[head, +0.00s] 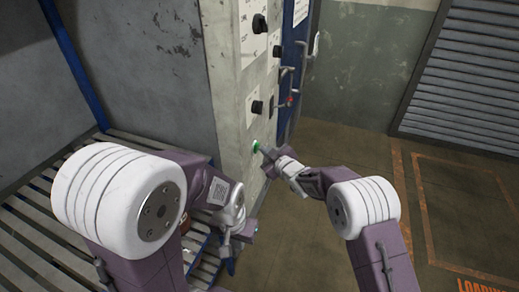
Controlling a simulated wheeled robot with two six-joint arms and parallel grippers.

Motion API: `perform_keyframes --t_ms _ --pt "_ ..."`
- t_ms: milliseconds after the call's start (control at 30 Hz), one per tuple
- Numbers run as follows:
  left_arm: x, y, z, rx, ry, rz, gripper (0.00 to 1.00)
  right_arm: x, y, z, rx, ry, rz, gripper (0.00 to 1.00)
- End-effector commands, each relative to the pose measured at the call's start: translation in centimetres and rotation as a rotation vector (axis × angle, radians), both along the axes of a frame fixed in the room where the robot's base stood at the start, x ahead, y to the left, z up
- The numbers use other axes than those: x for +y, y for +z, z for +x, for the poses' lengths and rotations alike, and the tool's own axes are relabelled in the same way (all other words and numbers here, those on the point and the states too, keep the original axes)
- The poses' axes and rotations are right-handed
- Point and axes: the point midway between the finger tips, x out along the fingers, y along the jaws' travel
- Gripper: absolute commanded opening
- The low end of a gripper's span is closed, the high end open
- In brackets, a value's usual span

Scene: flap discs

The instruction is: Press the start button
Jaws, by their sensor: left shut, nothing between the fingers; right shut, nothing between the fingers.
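A green button (255,146) sits low on the narrow edge face of the pale, worn control panel (229,120). I take it for the start button; no label on it is readable. My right gripper (264,150) is shut and empty, its tips right at the green button and partly covering it. I cannot tell whether they touch or press it. My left gripper (230,262) is shut and empty, lower down beside the foot of the panel, over the slatted floor.
Black knobs (259,24) sit above the button on the panel. A blue door (292,62) with handles stands behind it. A slatted platform (35,205) lies at left. The floor (300,240) at right is open, with orange markings. A louvred shutter (465,75) stands behind.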

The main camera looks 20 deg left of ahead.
Motion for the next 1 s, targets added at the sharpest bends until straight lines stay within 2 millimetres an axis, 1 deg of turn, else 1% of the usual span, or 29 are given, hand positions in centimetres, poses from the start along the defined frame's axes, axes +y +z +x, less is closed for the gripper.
perform_keyframes --t_ms 267,800,867,1000 --pt "0.0 -0.4 0.0 0.000 0.000 0.000 0.00 1.0 0.1 0.0 -0.002 0.002 0.003 0.00" --pt "0.0 -0.4 0.0 0.000 0.000 0.000 0.00 0.9 0.3 -0.1 -0.007 0.006 0.005 0.00" --pt "0.0 -0.4 0.0 0.000 0.000 0.000 0.00 0.7 0.4 -0.1 -0.006 0.006 0.004 0.00" --pt "0.0 -0.1 0.0 0.000 0.000 0.000 0.00 -1.1 0.4 0.0 -0.006 0.002 0.003 0.00"
